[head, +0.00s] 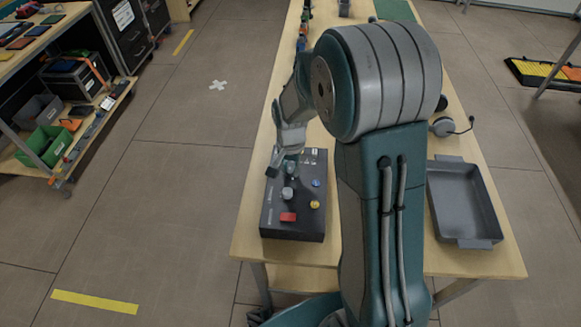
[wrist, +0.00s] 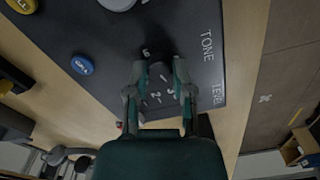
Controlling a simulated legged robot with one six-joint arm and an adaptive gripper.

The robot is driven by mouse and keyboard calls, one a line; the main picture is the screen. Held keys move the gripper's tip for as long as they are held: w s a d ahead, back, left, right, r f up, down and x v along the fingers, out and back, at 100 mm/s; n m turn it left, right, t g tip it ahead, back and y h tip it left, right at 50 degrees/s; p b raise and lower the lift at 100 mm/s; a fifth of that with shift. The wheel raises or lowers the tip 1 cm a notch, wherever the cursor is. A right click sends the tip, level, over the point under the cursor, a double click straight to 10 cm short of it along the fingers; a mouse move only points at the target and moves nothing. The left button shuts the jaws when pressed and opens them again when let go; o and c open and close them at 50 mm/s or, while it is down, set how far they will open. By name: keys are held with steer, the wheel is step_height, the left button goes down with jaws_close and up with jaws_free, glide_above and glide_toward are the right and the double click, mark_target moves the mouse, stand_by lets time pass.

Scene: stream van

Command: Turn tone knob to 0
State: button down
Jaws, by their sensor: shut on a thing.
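A dark control box (head: 270,222) lies on the wooden table, with several coloured knobs and buttons on top. In the wrist view its panel (wrist: 105,45) shows the white printed words TONE and LEVEL, and small digits around the dark knob at my fingers. My gripper (wrist: 159,69) points down at the panel near the word TONE, its two fingers on either side of the tone knob (wrist: 161,58). It is shut on that knob, which is dark and mostly hidden by shadow and fingers. In the head view my gripper (head: 285,166) is at the box's far part. The knob's exact setting cannot be read.
On the box are a grey knob (head: 287,193), a blue button (head: 316,183), a yellow button (head: 314,204) and a red button (head: 288,217). A grey tray (head: 464,242) and a headset (head: 443,126) are at the table's right. A shelf stands left across open floor.

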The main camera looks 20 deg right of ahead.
steer(key=n, duration=0.4)
steer(key=shift+s+f, duration=0.1)
steer(key=n, duration=0.4)
steer(key=shift+a, duration=0.1)
steer(key=n, duration=0.3)
steer(key=shift+n, duration=0.3)
steer(key=shift+s+n, duration=0.1)
steer(key=shift+n, duration=1.7)
steer(key=shift+f, duration=0.1)
steer(key=shift+c, duration=2.4)
jaws_free()
